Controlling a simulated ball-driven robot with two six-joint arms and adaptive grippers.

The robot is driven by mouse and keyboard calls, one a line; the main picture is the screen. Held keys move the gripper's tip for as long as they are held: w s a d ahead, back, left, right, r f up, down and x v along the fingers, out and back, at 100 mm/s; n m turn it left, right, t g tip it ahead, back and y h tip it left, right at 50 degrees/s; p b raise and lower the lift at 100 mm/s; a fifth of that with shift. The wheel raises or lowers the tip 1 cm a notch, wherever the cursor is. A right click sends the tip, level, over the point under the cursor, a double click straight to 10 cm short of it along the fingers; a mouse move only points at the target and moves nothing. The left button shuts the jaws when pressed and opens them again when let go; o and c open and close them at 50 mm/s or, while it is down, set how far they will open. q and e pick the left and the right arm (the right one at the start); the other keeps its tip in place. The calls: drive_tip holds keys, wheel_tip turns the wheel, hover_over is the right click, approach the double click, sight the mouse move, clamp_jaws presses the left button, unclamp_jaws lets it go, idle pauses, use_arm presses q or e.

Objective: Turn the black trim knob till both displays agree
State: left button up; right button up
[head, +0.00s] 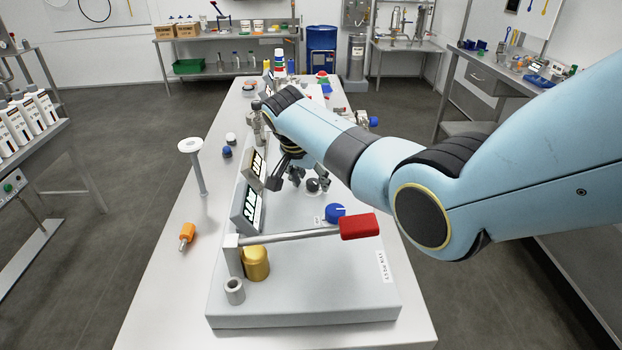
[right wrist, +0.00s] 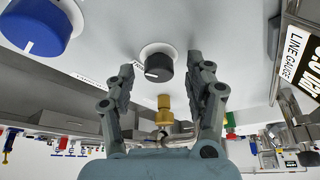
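The black trim knob (head: 313,185) stands on the grey panel box (head: 300,308); in the right wrist view the knob (right wrist: 159,66) has a white pointer mark and a pale ring at its base. My right gripper (head: 290,175) is just left of it in the head view. In the right wrist view my right gripper (right wrist: 166,77) is open, with the knob ahead between its fingertips; I see no clear contact. Two displays, the near one (head: 246,210) and the far one (head: 254,170), stand along the panel's left side; their digits are too small to read. My left gripper is out of view.
A blue knob (head: 335,212) and a red-handled lever (head: 360,226) lie nearer on the panel. A yellow cylinder (head: 255,263) stands below the lever. A white-topped post (head: 194,165) and an orange item (head: 187,235) are on the bench at left.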

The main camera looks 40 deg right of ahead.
drive_tip(key=v, duration=1.2)
idle(0.4)
